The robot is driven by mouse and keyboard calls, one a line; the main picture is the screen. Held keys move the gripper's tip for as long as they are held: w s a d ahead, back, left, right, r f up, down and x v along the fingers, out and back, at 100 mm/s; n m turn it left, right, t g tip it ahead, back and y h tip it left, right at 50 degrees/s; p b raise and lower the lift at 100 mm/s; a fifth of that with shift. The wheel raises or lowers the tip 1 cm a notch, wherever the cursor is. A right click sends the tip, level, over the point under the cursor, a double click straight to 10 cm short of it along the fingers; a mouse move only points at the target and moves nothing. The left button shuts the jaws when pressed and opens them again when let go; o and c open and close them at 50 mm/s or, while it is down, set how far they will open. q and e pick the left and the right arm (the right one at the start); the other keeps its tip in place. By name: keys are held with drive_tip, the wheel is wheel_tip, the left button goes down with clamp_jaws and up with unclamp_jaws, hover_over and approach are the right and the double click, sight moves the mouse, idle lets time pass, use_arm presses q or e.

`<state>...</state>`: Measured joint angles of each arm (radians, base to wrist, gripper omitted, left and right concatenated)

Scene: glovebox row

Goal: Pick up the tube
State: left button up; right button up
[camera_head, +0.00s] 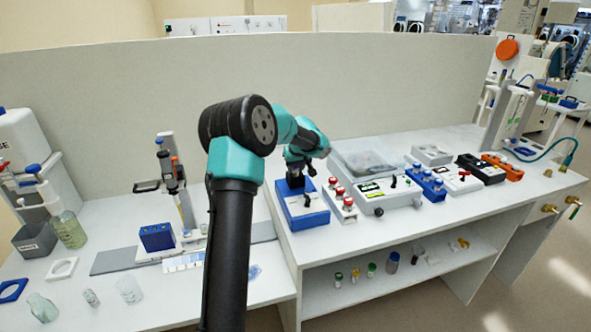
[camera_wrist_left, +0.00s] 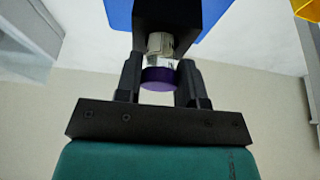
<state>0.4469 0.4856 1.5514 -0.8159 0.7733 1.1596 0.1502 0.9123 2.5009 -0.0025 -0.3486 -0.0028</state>
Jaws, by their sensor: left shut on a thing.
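The tube (camera_wrist_left: 160,43) has a clear body and a purple cap in the left wrist view. My left gripper (camera_wrist_left: 160,82) is shut on it, with one dark finger on each side of the cap. The tube's other end meets a black block (camera_wrist_left: 178,15) on a blue device, and how far it goes in is hidden. In the head view my left gripper (camera_head: 299,170) is over the blue device (camera_head: 303,207) near the bench's left end. The tube cannot be made out there. My right gripper is not in view.
A rack of red-capped vials (camera_head: 340,200) and a white instrument (camera_head: 378,193) stand just right of the blue device. A lower bench at left holds a blue box on a stand (camera_head: 157,237) and glassware (camera_head: 129,290). A tall pale partition (camera_head: 120,90) stands behind.

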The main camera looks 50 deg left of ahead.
use_arm(q)
wheel_tip(320, 180, up, 10)
drive_tip(key=shift+f, duration=0.2)
